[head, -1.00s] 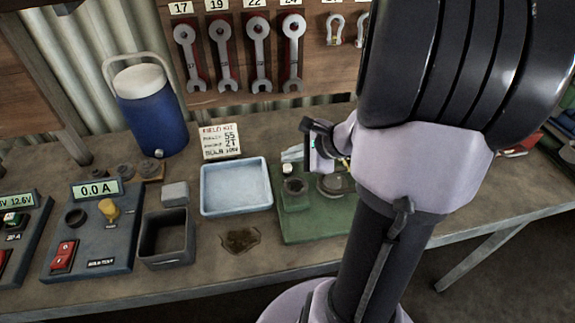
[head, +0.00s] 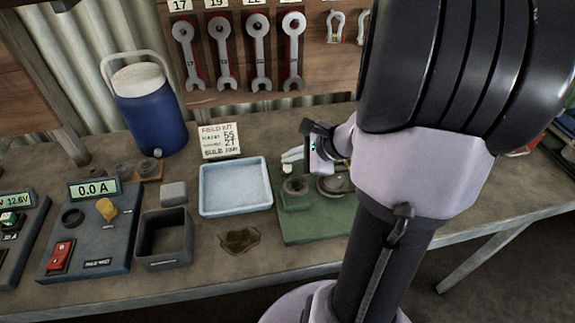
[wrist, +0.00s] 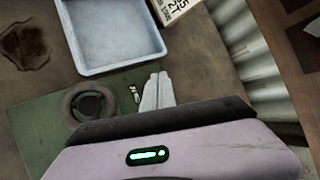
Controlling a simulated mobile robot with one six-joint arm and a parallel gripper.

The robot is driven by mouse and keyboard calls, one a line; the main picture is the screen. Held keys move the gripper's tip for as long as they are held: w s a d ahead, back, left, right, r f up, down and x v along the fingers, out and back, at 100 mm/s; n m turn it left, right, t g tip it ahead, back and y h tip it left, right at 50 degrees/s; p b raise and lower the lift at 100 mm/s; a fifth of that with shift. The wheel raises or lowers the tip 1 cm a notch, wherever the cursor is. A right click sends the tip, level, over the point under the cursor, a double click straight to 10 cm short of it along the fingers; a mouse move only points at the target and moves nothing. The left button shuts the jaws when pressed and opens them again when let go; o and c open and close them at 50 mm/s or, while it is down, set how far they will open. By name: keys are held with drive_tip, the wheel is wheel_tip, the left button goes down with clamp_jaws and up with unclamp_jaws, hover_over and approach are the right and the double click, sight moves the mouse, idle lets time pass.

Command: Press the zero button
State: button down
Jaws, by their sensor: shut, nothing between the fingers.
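A green base plate (head: 285,229) on the bench carries a small block with a dark ring (head: 295,187) and a round dark dial or pan (head: 335,184) partly behind my arm. In the wrist view the green plate (wrist: 35,110) shows the dark ring (wrist: 88,104) and a small pale marking (wrist: 135,93) beside my fingers. I cannot make out a button marked zero. My gripper (wrist: 158,76) is shut and empty, its pale fingers over the plate's far edge. In the head view the gripper (head: 291,156) is small, mostly hidden by my wrist.
A pale blue tray (head: 235,209) and a brown stain (head: 239,241) lie left of the plate. Further left are a grey bin (head: 165,262), a meter box reading 0.0 A (head: 93,190) and a blue jug (head: 154,120). A field kit card (head: 220,140) stands behind the tray.

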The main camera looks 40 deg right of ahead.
sight(290, 168)
drive_tip(key=shift+f+b, duration=0.5)
idle(0.4)
drive_tip(key=shift+r+p, duration=0.7)
drive_tip(key=shift+r, duration=0.25)
wheel_tip(290, 168, up, 5)
drive_tip(key=p, duration=0.4)
drive_tip(key=shift+r, duration=0.1)
drive_tip(key=shift+a, duration=0.1)
